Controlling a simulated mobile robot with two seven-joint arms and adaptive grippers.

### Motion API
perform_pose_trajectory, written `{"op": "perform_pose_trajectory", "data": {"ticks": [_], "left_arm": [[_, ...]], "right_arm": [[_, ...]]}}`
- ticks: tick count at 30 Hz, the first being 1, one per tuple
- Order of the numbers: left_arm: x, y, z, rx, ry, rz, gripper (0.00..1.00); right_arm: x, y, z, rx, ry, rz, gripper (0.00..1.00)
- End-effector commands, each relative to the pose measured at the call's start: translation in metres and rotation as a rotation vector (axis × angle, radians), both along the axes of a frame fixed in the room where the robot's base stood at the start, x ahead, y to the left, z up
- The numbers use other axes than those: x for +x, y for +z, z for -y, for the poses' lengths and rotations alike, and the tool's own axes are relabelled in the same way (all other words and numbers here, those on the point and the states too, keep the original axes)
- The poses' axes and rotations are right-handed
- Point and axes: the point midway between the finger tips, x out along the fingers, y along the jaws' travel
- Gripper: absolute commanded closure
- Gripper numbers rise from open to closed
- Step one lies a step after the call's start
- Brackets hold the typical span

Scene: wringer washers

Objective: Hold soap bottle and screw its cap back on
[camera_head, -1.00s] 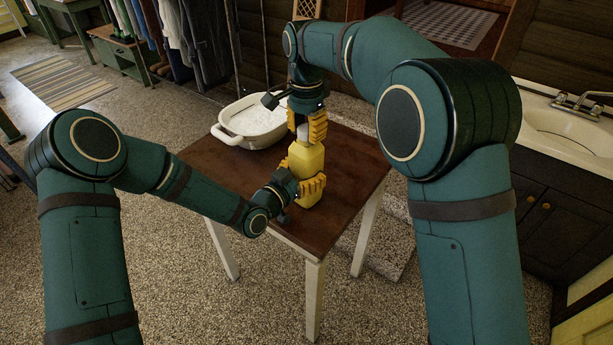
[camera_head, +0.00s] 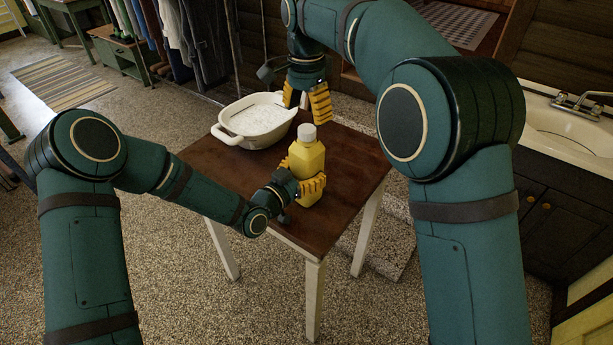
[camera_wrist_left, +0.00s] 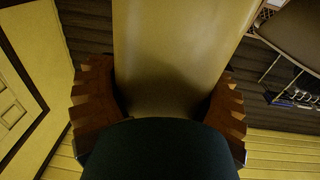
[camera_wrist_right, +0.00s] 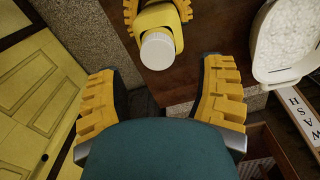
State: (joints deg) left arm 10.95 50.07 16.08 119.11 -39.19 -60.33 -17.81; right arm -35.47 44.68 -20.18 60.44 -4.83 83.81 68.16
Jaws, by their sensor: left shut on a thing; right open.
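The yellow soap bottle (camera_head: 307,161) stands upright on the brown table (camera_head: 352,165). Its white cap (camera_head: 307,132) sits on the neck; I cannot tell how tightly. The cap also shows from above in the right wrist view (camera_wrist_right: 158,51). My left gripper (camera_head: 312,190) is shut around the bottle's body, one finger on each side, as the left wrist view (camera_wrist_left: 165,95) shows. My right gripper (camera_head: 308,104) is open and empty, pointing down above the cap and apart from it. Its spread fingers show in the right wrist view (camera_wrist_right: 163,95).
A white basin (camera_head: 238,137) with white contents stands on the table behind and left of the bottle. The table's right part is bare. A sink (camera_head: 565,120) on a dark cabinet is at the right. Clothes (camera_head: 195,40) hang at the back.

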Motion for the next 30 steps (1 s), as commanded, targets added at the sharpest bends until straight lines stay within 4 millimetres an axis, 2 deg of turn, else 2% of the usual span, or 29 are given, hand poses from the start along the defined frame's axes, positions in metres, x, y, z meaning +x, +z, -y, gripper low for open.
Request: {"op": "perform_pose_trajectory", "data": {"ticks": [1,6,10,16,24,25,27,30], "left_arm": [[0.0,0.0,0.0,0.001,0.0,-0.001,1.0],[0.0,0.0,0.0,0.0,0.0,0.0,1.0],[0.0,0.0,0.0,0.0,0.0,0.0,1.0],[0.0,0.0,0.0,0.0,0.0,0.0,1.0],[0.0,0.0,0.0,0.0,0.0,0.0,1.0],[0.0,0.0,0.0,0.0,0.0,0.0,0.22],[0.0,0.0,0.0,0.0,0.0,0.0,0.0],[0.0,0.0,0.0,0.0,0.0,0.0,0.0]], "right_arm": [[0.0,0.012,0.0,0.001,0.0,0.004,0.31],[0.0,0.043,0.0,0.001,0.0,0.002,0.31],[0.0,0.057,0.0,0.001,0.0,0.001,0.31],[0.0,0.067,0.0,0.0,0.0,-0.001,0.31],[0.0,0.068,0.0,0.0,0.0,-0.001,0.31],[0.0,0.068,0.0,0.0,0.0,-0.001,0.31],[0.0,0.068,0.0,0.0,0.0,-0.001,0.31],[0.0,0.068,0.0,0.0,0.0,-0.001,0.31]]}}
